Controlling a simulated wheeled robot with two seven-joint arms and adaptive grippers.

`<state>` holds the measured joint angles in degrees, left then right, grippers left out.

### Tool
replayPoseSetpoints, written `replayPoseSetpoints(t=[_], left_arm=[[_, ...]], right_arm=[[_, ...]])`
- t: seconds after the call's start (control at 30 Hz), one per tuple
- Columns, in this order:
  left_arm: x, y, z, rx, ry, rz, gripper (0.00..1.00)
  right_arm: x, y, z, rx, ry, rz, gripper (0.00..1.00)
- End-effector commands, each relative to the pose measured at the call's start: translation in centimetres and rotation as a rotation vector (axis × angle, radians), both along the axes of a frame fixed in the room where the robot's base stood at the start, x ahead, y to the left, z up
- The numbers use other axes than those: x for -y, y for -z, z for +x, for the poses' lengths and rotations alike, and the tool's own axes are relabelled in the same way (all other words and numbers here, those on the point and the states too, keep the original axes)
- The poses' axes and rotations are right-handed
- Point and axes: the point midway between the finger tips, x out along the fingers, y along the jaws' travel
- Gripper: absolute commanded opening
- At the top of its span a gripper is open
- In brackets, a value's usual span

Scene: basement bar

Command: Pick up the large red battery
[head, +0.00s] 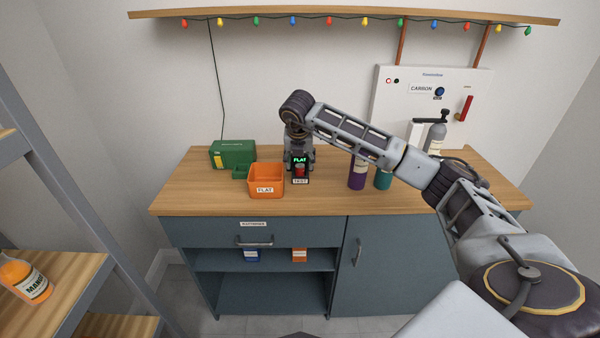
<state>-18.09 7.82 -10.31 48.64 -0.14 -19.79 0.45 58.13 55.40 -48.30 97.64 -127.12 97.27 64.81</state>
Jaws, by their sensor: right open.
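A small red battery (300,170) stands in the tester (300,181) on the counter. The tester's lit green display (300,160) reads FLAT, and its front label reads TEST. My right gripper (301,150) points down at the tester from above. It is open, but its fingers are partly hidden by the tester, and I cannot tell whether they touch anything. An orange bin (265,190) labelled FLAT sits just left of the tester. My left gripper is out of view.
A green box (232,152) and a small green container (240,172) stand left of the bin. Purple (357,177) and teal (383,179) bottles stand right of the tester, below my forearm. A white CARBON panel (400,85) is behind. The counter's front left is clear.

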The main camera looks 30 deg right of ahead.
Motion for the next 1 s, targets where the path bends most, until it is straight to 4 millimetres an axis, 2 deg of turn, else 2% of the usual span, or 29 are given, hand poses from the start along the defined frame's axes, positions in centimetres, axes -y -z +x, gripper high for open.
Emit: replayPoseSetpoints(t=[0.27, 0.77, 1.0], left_arm=[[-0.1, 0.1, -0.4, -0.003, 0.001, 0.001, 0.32], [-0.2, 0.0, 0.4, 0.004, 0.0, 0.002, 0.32], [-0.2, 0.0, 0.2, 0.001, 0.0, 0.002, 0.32]], right_arm=[[0.6, 2.2, 0.8, -0.001, 0.0, -0.001, 0.54], [0.7, 2.3, 0.9, 0.001, 0.0, -0.001, 0.54], [0.7, 2.3, 0.9, 0.001, 0.0, -0.001, 0.23]])
